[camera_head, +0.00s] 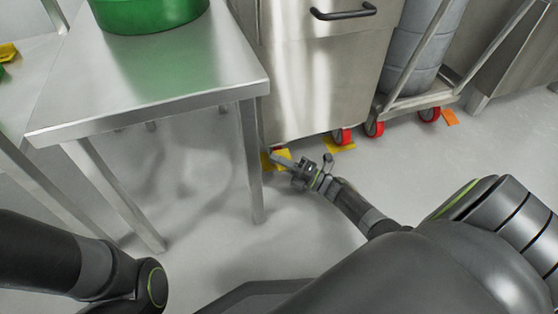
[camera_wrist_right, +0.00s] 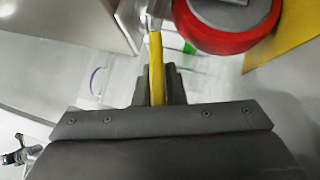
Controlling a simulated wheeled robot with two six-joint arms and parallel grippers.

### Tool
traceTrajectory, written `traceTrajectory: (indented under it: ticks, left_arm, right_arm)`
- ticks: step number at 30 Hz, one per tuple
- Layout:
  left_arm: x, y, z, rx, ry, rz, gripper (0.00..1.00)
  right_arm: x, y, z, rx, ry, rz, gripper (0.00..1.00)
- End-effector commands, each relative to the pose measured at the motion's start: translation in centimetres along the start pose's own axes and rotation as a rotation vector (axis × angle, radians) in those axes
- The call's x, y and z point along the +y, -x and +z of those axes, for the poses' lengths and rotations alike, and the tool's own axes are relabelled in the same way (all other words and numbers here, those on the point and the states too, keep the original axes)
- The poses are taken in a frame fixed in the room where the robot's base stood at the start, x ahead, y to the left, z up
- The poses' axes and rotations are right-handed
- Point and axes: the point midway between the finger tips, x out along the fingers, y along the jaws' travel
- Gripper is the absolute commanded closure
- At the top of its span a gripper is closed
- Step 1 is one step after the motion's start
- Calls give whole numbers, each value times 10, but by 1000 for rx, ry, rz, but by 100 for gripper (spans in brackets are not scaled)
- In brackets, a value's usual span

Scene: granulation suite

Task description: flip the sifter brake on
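The sifter appears to be the tall stainless cabinet (camera_head: 325,75) on red casters in the head view. A yellow brake lever (camera_wrist_right: 156,60) beside a red caster wheel (camera_wrist_right: 226,32) shows in the right wrist view. My right gripper (camera_wrist_right: 157,88) has its dark fingers close on both sides of the lever and looks shut on it. In the head view my right gripper (camera_head: 282,162) is low near the floor at the cabinet's foot, and the lever cannot be made out clearly there. My left arm enters at the lower left; its gripper is out of view.
A steel table (camera_head: 150,65) with a green tub (camera_head: 150,12) stands at the left; its near-right leg (camera_head: 252,160) is close left of my right gripper. A trolley (camera_head: 425,98) with grey drums stands right of the cabinet. Floor at the right is clear.

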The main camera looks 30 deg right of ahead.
Motion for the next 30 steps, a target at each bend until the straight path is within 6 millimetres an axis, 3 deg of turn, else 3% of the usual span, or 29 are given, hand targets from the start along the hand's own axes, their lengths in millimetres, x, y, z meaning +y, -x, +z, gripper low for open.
traceTrajectory:
  ticks: [14,17,30]
  left_arm:
    - [1,-6,3,0,-1,0,65]
    - [3,-15,8,-2,-2,0,65]
    - [7,-40,22,-9,-7,1,65]
  right_arm:
    - [1,8,1,-1,-2,-5,82]
    - [2,23,1,-2,-3,-7,82]
    - [20,121,5,-1,0,-6,82]
